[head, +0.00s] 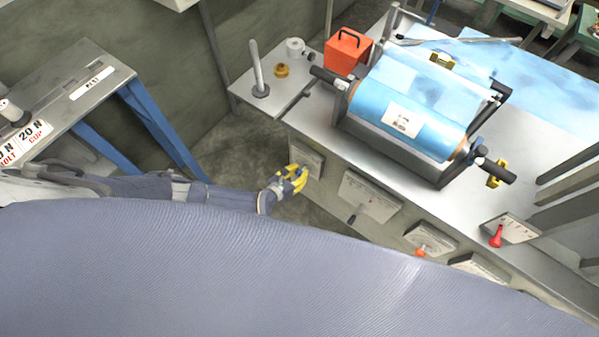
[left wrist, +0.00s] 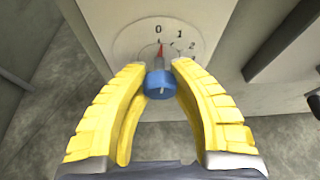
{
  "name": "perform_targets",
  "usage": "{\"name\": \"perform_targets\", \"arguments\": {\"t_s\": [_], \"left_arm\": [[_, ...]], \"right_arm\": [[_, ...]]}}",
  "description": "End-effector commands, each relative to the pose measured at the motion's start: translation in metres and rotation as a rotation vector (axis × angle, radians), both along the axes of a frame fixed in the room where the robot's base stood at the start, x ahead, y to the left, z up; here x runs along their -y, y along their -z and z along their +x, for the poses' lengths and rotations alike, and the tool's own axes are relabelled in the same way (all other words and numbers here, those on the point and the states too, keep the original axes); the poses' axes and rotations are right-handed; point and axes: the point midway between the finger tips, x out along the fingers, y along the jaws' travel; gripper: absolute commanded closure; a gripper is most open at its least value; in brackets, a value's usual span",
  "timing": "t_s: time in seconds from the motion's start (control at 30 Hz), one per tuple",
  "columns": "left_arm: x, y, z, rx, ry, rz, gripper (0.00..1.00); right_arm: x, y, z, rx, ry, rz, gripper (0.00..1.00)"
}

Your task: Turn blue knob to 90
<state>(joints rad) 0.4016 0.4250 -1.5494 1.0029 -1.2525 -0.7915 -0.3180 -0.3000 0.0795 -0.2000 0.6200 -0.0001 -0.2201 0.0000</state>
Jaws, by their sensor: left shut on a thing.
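The blue knob (left wrist: 159,84) sits on a pale dial plate (left wrist: 128,40) on the bench front. In the left wrist view the plate shows the marks 0, 1 and 2, and a red pointer near the 0. My left gripper (left wrist: 158,72) has yellow fingers, shut on the blue knob with one finger on each side. In the head view my left gripper (head: 295,177) reaches the left end of the bench front, and its fingers partly cover the blue knob (head: 301,172). My right gripper is not in view.
Other panels run along the bench front: one with a dark knob (head: 355,215), one with an orange knob (head: 421,251). A red knob (head: 496,238) stands farther right. A blue film roll (head: 410,100) lies in a frame on the bench. A blue-legged table (head: 105,75) stands left.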

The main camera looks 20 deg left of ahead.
Motion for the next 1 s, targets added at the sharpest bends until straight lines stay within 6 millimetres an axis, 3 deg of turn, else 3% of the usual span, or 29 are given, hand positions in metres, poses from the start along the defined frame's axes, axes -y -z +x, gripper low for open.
{"name": "perform_targets", "arguments": {"t_s": [1.0], "left_arm": [[0.0012, 0.0032, -0.0029, 0.314, 0.000, 0.882, 1.00]], "right_arm": [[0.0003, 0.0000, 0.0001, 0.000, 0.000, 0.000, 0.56]]}}
